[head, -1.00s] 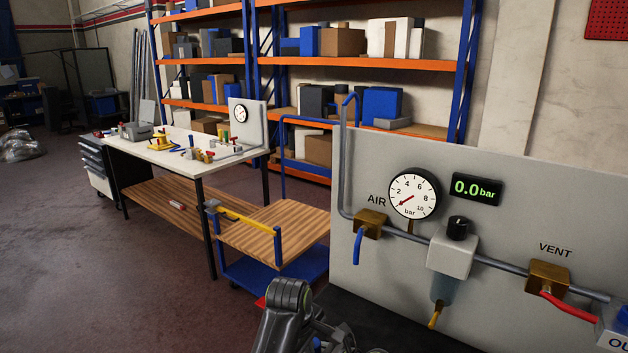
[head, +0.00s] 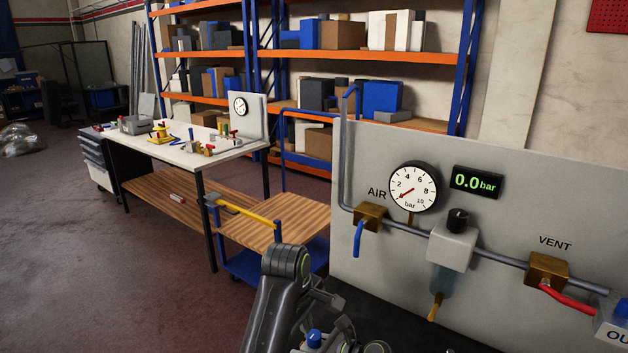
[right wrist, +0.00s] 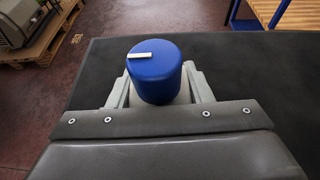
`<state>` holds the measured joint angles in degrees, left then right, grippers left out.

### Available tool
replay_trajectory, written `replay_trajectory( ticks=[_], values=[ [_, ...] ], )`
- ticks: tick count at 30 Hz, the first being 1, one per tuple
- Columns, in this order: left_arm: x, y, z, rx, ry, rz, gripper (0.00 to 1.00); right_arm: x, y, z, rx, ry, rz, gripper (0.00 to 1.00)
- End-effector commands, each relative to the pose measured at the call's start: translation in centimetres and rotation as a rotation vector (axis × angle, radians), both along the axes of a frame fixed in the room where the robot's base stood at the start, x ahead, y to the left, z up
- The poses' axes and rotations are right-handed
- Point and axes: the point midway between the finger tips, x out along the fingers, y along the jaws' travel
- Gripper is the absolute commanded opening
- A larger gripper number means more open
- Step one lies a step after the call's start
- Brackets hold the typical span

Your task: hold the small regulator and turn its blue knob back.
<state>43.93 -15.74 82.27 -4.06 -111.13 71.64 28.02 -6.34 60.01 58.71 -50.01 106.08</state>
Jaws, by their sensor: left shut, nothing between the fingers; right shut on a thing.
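The small regulator's blue knob (right wrist: 154,75) fills the middle of the right wrist view, with a white mark on its top pointing left. A pale body shows just under it, mostly hidden by the knob. My right gripper (right wrist: 157,92) is shut on the regulator, its pale fingers on both sides below the knob. In the head view the blue knob (head: 314,337) shows at the bottom edge, the regulator's body largely cut off. My left gripper (head: 332,298) is shut and empty, above the knob and apart from it.
A grey panel (head: 350,260) stands at the right with an air gauge (head: 413,187), a 0.0 bar display (head: 477,182) and a larger regulator with a black knob (head: 458,219). A dark mat (right wrist: 255,75) lies below. A wooden-topped cart (head: 262,222) stands behind.

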Motion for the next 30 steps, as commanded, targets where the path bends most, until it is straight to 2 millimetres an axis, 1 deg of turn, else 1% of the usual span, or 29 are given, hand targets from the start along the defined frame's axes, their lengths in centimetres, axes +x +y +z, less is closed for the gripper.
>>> replay_trajectory(
  ticks=[1,2,6,7,8,16,20,26,30],
  values=[
    [0.0,0.0,0.0,0.000,0.000,0.000,0.00,0.0,0.0,0.0,0.000,0.000,-0.001,0.16],
    [0.0,0.0,0.0,0.000,0.000,0.000,0.00,0.0,0.0,0.0,0.000,0.000,-0.001,0.47],
    [0.0,0.0,0.0,0.001,0.001,0.000,0.00,0.0,0.0,0.0,0.000,0.000,-0.001,0.65],
    [0.0,0.0,0.0,0.001,0.001,0.000,0.00,0.0,0.0,0.0,0.000,0.000,-0.001,0.69],
    [0.0,0.0,-0.1,0.001,0.001,0.000,0.00,0.0,0.0,0.0,0.000,0.000,0.000,0.71],
    [0.0,0.0,-0.1,0.001,0.001,0.000,0.00,0.0,-0.1,0.0,0.000,0.000,0.000,0.71],
    [0.0,0.0,-0.1,0.001,0.001,0.000,0.00,-0.3,-0.5,0.2,0.000,0.000,-0.001,0.71],
    [0.0,0.0,-0.1,0.001,0.001,0.000,0.00,-1.4,-2.3,1.0,-0.002,-0.002,-0.002,0.71],
    [0.0,0.0,-0.1,0.001,0.001,0.000,0.00,-2.5,-4.1,1.8,-0.002,-0.001,-0.002,0.71]
  ],
)
